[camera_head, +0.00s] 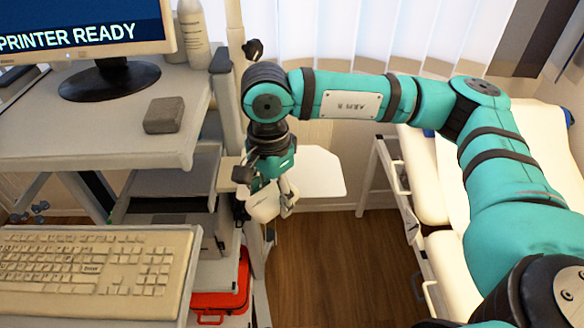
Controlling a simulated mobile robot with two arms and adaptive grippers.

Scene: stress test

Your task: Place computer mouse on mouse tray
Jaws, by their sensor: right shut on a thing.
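The cream computer mouse (262,205) is held by my right gripper (272,190), whose fingers are shut on it. The gripper points downward, and parts of the mouse are hidden behind the fingers. The white mouse tray (320,173) sticks out to the right of the cart, just right of the gripper. The part of the tray in view is bare. The mouse is in front of and left of the tray's visible surface; I cannot tell its height above it. My left gripper is not in view.
A cream keyboard (88,262) lies on the lower left shelf. A monitor (85,30), a grey block (162,115) and a bottle (193,35) stand on the upper shelf. A red case (221,290) sits below. A cream padded bed (437,180) stands right, with open floor between.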

